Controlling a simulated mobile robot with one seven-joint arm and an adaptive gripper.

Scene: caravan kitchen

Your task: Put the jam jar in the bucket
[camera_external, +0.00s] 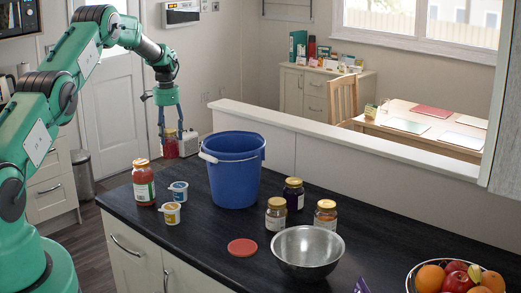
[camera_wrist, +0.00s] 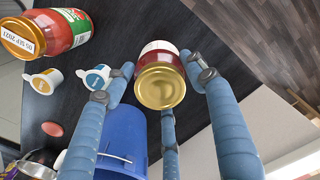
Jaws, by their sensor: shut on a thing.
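The jam jar (camera_external: 170,149), small with dark red contents, is held between the fingers of my gripper (camera_external: 170,134). Its gold lid (camera_wrist: 160,88) faces the camera in the wrist view, with my gripper's blue fingers (camera_wrist: 166,84) around it. The blue bucket (camera_external: 233,180) stands upright on the dark counter. In the external view the jar hangs left of the bucket, about level with its rim and apart from it. In the wrist view the bucket (camera_wrist: 122,135) is below and left of the jar. The bucket's inside is mostly hidden.
A tall red sauce jar (camera_external: 143,184) and two small cups (camera_external: 178,192) stand left of the bucket. Several jars (camera_external: 276,213), a red disc (camera_external: 242,247), a metal bowl (camera_external: 308,252) and a fruit bowl (camera_external: 455,280) are on the counter. A low white wall (camera_external: 300,138) runs behind.

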